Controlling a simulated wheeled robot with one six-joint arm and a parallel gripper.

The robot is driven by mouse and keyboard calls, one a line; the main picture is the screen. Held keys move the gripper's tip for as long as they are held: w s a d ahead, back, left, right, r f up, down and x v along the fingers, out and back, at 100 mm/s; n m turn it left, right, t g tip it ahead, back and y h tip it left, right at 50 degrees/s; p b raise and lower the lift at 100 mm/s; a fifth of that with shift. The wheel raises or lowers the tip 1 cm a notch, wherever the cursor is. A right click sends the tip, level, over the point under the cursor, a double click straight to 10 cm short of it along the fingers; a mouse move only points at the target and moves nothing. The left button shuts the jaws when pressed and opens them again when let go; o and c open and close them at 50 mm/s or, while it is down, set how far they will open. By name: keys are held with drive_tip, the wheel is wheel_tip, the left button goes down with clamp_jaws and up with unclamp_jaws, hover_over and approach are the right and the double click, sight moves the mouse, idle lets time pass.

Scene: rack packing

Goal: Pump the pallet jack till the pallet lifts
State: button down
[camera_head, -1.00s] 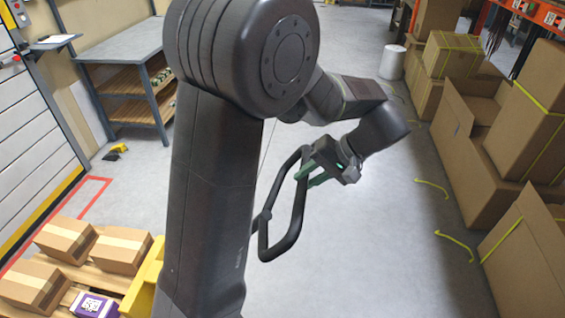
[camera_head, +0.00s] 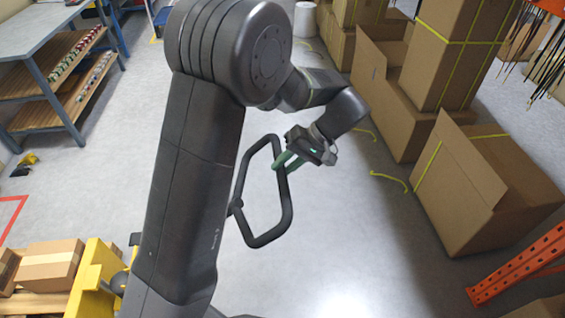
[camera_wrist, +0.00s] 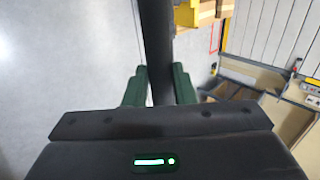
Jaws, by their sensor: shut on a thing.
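The pallet jack's black loop handle (camera_head: 284,210) stands up and leans in the middle of the head view, partly hidden by my arm. My gripper (camera_head: 284,163) is shut on the handle's upper right bar. In the wrist view the dark handle bar (camera_wrist: 155,45) runs between the green fingers of my gripper (camera_wrist: 158,84). The jack's yellow body (camera_head: 92,285) shows at the lower left. Beside it is a wooden pallet (camera_head: 38,304) with cardboard boxes (camera_head: 50,266), cut off by the picture's edge. The forks and the pallet's height above the floor cannot be made out.
A workbench with shelves (camera_head: 60,100) stands at the upper left. Large cardboard boxes (camera_head: 480,190) line the right side, with yellow straps (camera_head: 390,179) on the floor near them. An orange rack beam (camera_head: 525,265) is at the lower right. The grey floor between is clear.

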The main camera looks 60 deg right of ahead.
drive_tip(key=c, duration=1.2)
unclamp_jaws()
drive_tip(key=shift+c, duration=0.2)
drive_tip(key=v, duration=1.4)
